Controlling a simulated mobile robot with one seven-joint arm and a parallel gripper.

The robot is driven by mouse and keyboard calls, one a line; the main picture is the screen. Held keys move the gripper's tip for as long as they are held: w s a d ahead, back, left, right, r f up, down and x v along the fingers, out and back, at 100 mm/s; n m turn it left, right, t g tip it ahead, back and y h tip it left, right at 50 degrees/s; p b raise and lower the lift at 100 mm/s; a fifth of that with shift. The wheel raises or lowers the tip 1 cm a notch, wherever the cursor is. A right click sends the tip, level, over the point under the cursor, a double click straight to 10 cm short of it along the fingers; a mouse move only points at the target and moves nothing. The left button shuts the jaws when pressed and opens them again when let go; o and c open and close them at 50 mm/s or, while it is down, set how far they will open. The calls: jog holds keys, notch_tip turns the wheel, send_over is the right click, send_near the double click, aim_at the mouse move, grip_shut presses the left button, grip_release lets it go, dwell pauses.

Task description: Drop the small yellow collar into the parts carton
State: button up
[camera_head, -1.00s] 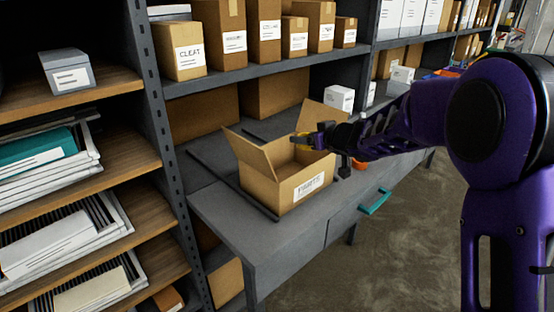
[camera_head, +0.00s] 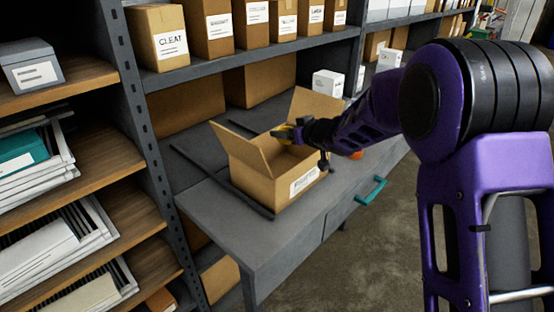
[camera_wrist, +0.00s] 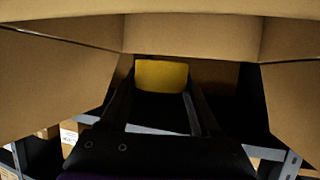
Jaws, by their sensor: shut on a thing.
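The small yellow collar (camera_head: 283,132) is between the fingers of my gripper (camera_head: 288,133), over the open top of the parts carton (camera_head: 264,192). The carton is brown cardboard, stands open on the grey bench and has a white label on its front. In the wrist view the yellow collar (camera_wrist: 162,75) shows as a yellow block between the dark fingers of my gripper (camera_wrist: 162,82), with cardboard walls and flaps (camera_wrist: 190,35) around it. My gripper is shut on the collar. The carton's floor is mostly hidden.
The carton's left flap (camera_head: 240,150) and back flap (camera_head: 314,104) stand raised near my gripper. A dark strip (camera_head: 222,180) lies on the bench (camera_head: 225,222) beside the carton. Labelled boxes (camera_head: 160,38) line the shelf above. The bench's front left is clear.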

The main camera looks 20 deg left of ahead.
jog(key=shift+f+b, duration=1.05)
jog(key=shift+b, duration=0.1)
jog(key=o, duration=1.4)
jog(key=p+v, duration=0.2)
jog(key=v, duration=1.5)
jog(key=shift+s+r, duration=0.2)
jog(key=shift+d, duration=0.15)
